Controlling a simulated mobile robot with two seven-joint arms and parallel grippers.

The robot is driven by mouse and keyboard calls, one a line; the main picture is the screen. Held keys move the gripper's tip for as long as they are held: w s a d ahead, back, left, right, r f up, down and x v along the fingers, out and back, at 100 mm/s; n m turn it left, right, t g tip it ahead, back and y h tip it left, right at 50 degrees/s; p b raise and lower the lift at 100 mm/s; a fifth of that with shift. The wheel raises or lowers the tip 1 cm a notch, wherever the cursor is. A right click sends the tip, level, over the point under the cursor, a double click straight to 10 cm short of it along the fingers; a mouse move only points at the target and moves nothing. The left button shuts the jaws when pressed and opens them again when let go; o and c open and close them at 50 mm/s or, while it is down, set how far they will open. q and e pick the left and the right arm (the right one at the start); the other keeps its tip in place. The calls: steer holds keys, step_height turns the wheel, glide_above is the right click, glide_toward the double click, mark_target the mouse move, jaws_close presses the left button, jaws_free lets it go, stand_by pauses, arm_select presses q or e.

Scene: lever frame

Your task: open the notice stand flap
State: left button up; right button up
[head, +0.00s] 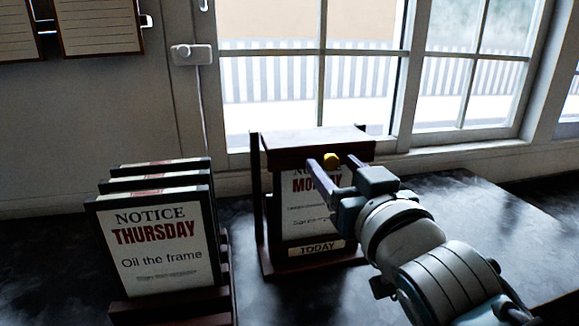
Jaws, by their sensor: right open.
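The notice stand (265,210) is a dark reddish wooden frame on the dark counter. Its top flap (300,148) lies across the top and looks closed. My left gripper is not in view.
A rack (180,306) holding several framed notices, with a Thursday notice (155,245) in front, stands left of the stand. A window (310,75) is behind. The counter (475,215) is clear on the right. Paper boards (98,26) hang at the upper left.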

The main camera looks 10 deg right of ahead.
jaws_close()
stand_by(0.4)
stand_by(0.9)
